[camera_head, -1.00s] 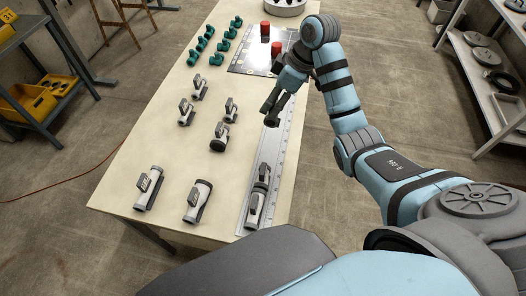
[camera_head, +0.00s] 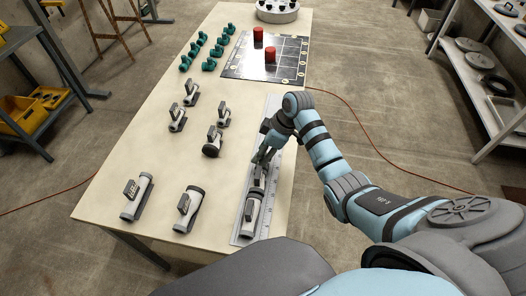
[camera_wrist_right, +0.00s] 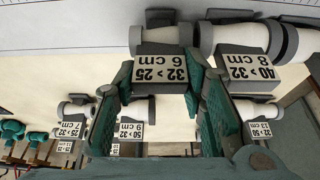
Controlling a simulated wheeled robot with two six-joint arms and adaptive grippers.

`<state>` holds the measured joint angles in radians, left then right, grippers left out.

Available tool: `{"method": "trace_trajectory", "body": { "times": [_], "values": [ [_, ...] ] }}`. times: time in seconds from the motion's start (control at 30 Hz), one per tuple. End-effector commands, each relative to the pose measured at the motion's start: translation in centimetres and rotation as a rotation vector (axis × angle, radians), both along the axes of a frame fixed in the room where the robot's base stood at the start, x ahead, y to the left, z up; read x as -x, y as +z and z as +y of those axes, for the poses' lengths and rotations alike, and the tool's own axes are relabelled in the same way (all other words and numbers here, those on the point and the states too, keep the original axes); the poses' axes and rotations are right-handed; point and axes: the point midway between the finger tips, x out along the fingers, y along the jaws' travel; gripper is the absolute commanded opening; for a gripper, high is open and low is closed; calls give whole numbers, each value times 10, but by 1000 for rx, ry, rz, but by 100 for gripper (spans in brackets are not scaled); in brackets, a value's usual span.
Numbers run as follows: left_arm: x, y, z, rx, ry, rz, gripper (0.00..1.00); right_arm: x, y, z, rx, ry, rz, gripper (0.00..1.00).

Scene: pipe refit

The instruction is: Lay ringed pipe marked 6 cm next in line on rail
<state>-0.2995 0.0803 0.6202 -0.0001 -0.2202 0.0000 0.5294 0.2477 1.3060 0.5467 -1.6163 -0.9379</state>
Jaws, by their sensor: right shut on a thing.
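My right gripper (camera_head: 260,158) is low over the far end of the row on the grey rail (camera_head: 268,140). In the right wrist view its green fingers (camera_wrist_right: 158,80) are shut on the label block of the pale pipe marked 6 cm (camera_wrist_right: 160,36). That label reads 32 > 25. The held pipe lies along the rail, close beside the pipe marked 8 cm (camera_wrist_right: 240,35); I cannot tell whether their ends touch. In the head view the gripper largely hides the held pipe. Another pipe (camera_head: 249,216) lies at the rail's near end. My left gripper is not in view.
Several labelled grey pipes stand on the table left of the rail, such as one at the front (camera_head: 188,210). Green fittings (camera_head: 197,48), a dark marked board (camera_head: 240,65) with red cylinders (camera_head: 270,55), and a round tray (camera_head: 278,15) are farther back.

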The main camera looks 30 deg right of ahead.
Motion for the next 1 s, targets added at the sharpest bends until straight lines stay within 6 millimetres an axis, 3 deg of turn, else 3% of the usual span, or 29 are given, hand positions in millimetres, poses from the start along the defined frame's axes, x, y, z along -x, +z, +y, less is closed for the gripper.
{"method": "trace_trajectory", "body": {
  "times": [0.17,0.2,0.3,0.67,0.77,1.0],
  "values": [
    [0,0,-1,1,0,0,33,0,-1,0,0,0,0,9],
    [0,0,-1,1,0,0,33,0,-1,0,-1,0,1,41],
    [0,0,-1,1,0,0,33,0,-1,0,0,0,0,57],
    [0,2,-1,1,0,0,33,0,4,-1,0,0,-1,58],
    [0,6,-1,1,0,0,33,3,18,-6,1,0,-3,58],
    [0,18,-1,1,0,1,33,18,81,-26,2,0,-4,58]
  ]
}}
